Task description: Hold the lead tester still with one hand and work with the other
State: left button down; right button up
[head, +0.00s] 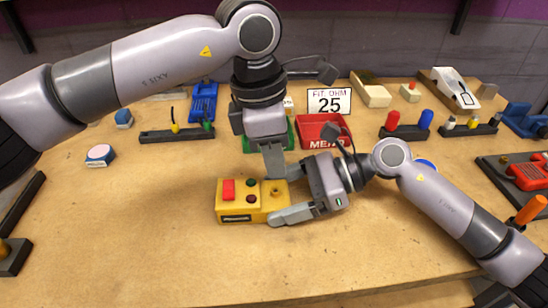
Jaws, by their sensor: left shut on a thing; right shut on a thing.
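The yellow lead tester (240,214) sits on the table near the middle, with a red block, a red and a green button, a dark display and a round brass socket (277,191) on top. My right gripper (275,198) comes from the right and is shut on the tester's right end, one finger along its front side. My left gripper (273,176) points down just behind the socket end. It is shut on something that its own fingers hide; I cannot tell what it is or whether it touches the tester.
A sign (329,102) reads "FIT: OHM 25". Behind are a red tray (312,140), a partly hidden green tray (252,147), and racks with coloured pieces at left (160,137) and right (405,133). A round-topped block (100,155) lies left.

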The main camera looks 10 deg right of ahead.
jog(key=o, duration=0.9)
jog(key=shift+c, duration=0.2)
jog(key=shift+v, duration=3.7)
jog(key=shift+s, duration=0.1)
